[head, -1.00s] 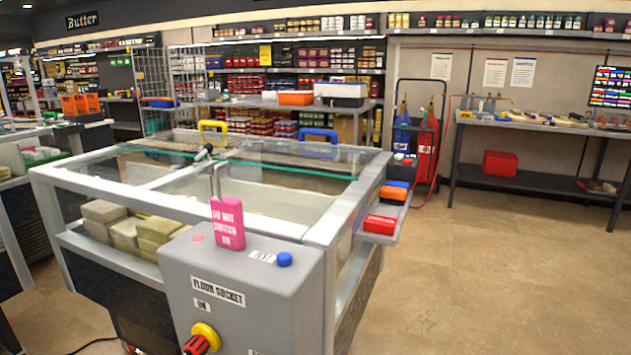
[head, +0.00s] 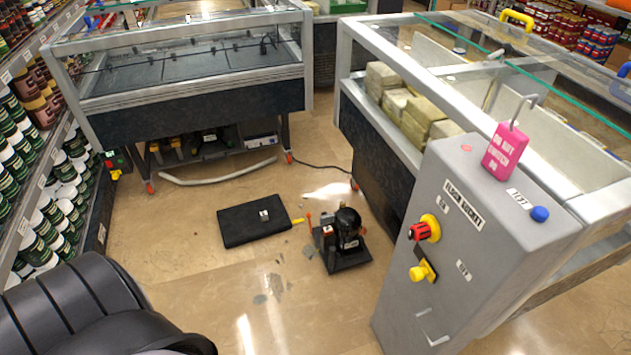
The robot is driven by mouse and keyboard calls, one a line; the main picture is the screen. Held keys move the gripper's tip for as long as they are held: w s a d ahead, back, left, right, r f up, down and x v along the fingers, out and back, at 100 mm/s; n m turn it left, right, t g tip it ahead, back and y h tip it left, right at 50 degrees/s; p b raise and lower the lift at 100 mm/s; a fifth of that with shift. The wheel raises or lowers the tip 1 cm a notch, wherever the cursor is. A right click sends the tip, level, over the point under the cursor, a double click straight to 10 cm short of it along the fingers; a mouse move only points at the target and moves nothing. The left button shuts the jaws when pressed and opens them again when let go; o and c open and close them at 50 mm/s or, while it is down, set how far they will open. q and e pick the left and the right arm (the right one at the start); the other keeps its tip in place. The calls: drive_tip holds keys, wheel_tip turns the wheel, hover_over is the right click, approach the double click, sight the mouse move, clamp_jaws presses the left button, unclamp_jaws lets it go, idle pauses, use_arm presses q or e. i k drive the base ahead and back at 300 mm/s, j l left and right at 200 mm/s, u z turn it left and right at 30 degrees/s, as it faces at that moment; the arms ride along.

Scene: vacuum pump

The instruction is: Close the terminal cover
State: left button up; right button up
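In the head view a small black machine (head: 346,232), which looks like the pump or compressor, stands upright on a black base on the floor, right of centre. A small red and light-coloured part (head: 327,232) is on its left side. I cannot make out which part is the terminal cover, or whether it is open or shut. Neither gripper can be made out in this view.
A flat black panel (head: 254,220) with a small white item lies beside the machine, near grey scraps (head: 276,284). A chest freezer (head: 195,88) stands behind.

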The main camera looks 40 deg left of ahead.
sight(325, 218)
drive_tip(key=u, duration=0.9)
drive_tip(key=i+j, duration=0.1)
drive_tip(key=i+j+z, duration=0.05)
